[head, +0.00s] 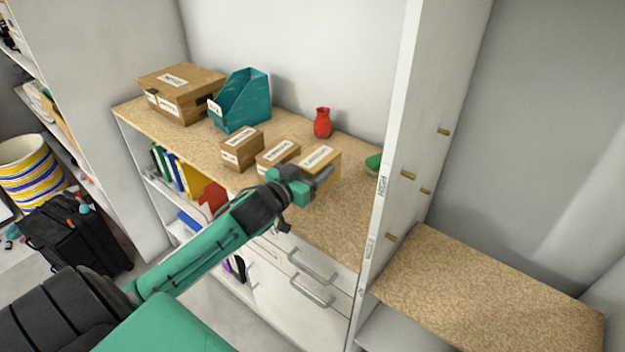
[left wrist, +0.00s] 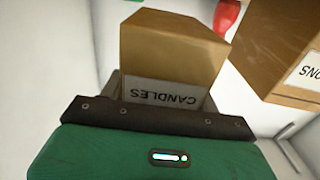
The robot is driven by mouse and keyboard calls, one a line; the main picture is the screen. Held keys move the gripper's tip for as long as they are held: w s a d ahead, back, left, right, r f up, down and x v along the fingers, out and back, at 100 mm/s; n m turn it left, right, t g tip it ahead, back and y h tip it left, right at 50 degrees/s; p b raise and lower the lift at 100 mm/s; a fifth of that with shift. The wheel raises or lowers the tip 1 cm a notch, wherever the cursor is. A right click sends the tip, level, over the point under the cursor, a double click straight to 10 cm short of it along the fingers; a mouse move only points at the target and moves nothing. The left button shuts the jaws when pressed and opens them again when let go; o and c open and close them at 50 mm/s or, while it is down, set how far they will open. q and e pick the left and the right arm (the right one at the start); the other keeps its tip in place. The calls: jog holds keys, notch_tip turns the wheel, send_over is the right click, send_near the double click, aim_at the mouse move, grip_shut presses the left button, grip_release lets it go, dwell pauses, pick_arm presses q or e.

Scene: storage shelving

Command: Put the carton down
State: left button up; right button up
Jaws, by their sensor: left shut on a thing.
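A small tan carton (head: 322,164) with a white label on top is at the right end of a row of small cartons on the cork-topped shelf. My left gripper (head: 313,184), on the green arm, is shut on this carton from the front. In the left wrist view the carton (left wrist: 172,48) sits between the fingers, its label reading CANDLES upside down. I cannot tell whether its underside touches the shelf top. My right gripper is not in view.
Two labelled cartons, one nearer (head: 278,155) and one further left (head: 242,150), stand beside it. A red vase (head: 322,123) stands behind, and a green bowl (head: 373,163) is partly hidden by the white upright (head: 395,150). The cork top (head: 335,215) is clear at front right.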

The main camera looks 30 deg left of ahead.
pick_arm(q)
jog(key=shift+f, duration=1.85)
jog(key=shift+f, duration=0.15)
jog(key=o, duration=1.4)
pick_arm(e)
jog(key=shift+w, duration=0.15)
pick_arm(q)
jog(key=shift+o, duration=0.2)
jog(key=shift+s, duration=0.1)
jog(key=shift+s, duration=0.35)
jog(key=s+b, duration=0.1)
jog(key=s, duration=1)
jog(key=shift+a+b, duration=0.35)
jog(key=shift+a, duration=0.1)
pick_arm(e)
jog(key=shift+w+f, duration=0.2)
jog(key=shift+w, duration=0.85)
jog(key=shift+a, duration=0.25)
